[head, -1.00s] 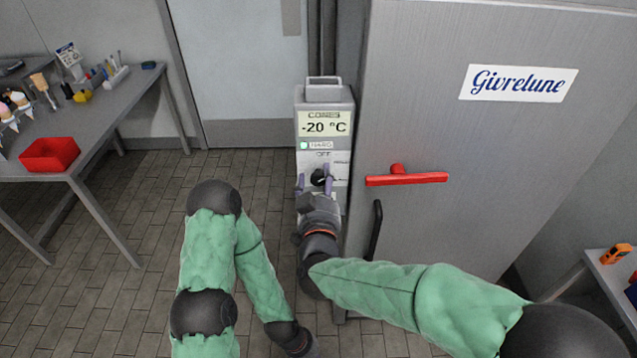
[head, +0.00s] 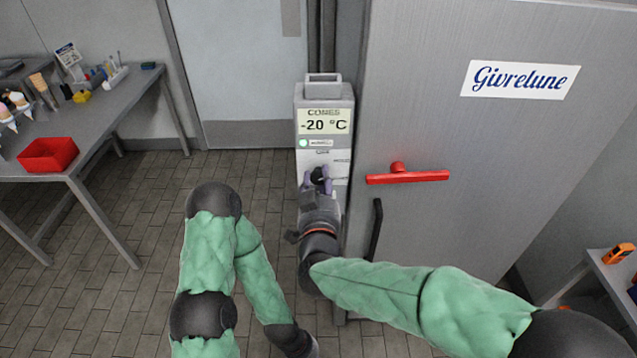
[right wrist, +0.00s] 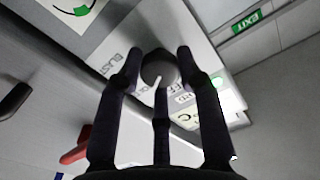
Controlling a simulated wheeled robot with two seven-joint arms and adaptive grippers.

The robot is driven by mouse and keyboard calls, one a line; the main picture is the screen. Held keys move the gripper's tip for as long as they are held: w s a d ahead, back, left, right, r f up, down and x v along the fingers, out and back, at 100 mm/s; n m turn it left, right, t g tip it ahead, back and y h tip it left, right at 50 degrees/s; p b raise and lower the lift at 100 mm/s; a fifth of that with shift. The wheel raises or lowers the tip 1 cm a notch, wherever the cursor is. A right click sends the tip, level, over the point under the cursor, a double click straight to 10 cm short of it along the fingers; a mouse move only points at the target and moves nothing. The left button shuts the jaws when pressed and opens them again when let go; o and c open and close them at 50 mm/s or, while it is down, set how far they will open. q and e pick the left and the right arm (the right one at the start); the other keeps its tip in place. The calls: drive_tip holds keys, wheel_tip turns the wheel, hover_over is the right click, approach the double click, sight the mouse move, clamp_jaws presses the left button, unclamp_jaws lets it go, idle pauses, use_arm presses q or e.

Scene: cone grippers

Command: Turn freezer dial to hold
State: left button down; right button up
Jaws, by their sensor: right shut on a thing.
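The freezer dial (head: 319,174) is a dark round knob on the front of the grey control box (head: 323,91), under the display reading CONES -20 °C. My right gripper (head: 320,181) is shut on the dial, its fingers at the knob's sides. In the right wrist view the grey knob (right wrist: 159,68) sits between the dark fingertips of the gripper (right wrist: 159,76). A white pointer line shows on the knob. Labels around it read partly as BLAST and OFF; the others are hidden or unclear.
The freezer door (head: 500,180) with a red handle (head: 408,177) stands right of the box. A table (head: 105,135) at left holds a red tray (head: 47,155) and cones. Another table (head: 610,280) is at right. The tiled floor between is clear.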

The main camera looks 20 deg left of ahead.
drive_tip(key=shift+w+r, duration=0.1)
drive_tip(key=shift+r, duration=0.25)
drive_tip(key=o, duration=1.1)
drive_tip(key=shift+o, duration=0.2)
drive_tip(key=shift+f, duration=0.1)
drive_tip(key=v, duration=1.2)
